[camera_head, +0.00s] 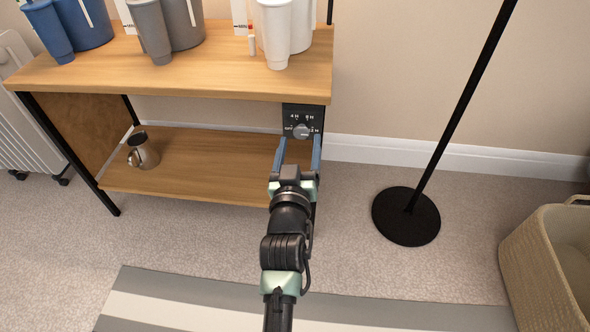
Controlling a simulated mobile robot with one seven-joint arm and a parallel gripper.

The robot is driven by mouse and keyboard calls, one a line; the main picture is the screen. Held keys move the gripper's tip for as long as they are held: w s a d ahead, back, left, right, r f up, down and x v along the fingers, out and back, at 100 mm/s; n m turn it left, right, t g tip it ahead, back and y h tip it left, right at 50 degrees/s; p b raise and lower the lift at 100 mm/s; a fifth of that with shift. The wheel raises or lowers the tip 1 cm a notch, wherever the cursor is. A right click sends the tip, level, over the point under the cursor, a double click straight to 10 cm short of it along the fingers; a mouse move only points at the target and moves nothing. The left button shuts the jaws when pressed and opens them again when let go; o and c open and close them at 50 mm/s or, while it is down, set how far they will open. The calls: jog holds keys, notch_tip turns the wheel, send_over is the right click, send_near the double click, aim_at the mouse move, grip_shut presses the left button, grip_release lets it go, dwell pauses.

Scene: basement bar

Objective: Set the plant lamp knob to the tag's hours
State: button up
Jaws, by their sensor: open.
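The plant lamp timer (290,110) is a dark panel under the right end of the shelf unit's top board. Its round grey knob (301,131) sits low on the panel with white hour marks around it. "4 H" and "8 H" seem readable above; the lower marks are small and partly unclear, as is the knob's pointing. My gripper (299,141) is open, its two blue fingers reaching toward the panel, one on each side below the knob. I cannot tell whether they touch it. I cannot make out a tag with hours.
Blue (88,22), grey (184,25) and white (302,25) containers stand on the top board (200,75). A metal mug (146,152) is on the lower shelf (195,170). A black stand base (405,217) and woven basket (535,270) are right. Carpet between is clear.

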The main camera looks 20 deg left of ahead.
jog(key=p+v, duration=0.3)
jog(key=v, duration=0.8)
jog(key=shift+s, duration=0.2)
jog(key=shift+d, duration=0.1)
jog(key=w+d+r+m+t+h+p, duration=0.1)
jog(key=w+d+r+t+p, duration=0.15)
jog(key=r, duration=0.85)
jog(key=w+d+r+m+t+h+p, duration=0.1)
jog(key=d+r+p, duration=0.15)
jog(key=r, duration=0.95)
jog(key=w+d+r+m+t+h+p, duration=0.1)
jog(key=d+r+m+t, duration=0.15)
jog(key=r, duration=0.85)
jog(key=s+d+r+t+h+p, duration=0.15)
jog(key=s+r, duration=0.25)
jog(key=r, duration=0.7)
jog(key=s+d+r+m+t+p, duration=0.1)
jog(key=s+d+r+p, duration=0.3)
jog(key=r, duration=0.6)
jog(key=s+d+r+t+h+p, duration=0.15)
jog(key=s+r, duration=0.35)
jog(key=r, duration=0.6)
notch_tip(320, 180, up, 36)
jog(key=w+y+p, duration=0.1)
jog(key=p, duration=3.6)
jog(key=shift+f, duration=0.2)
jog(key=shift+w, duration=0.1)
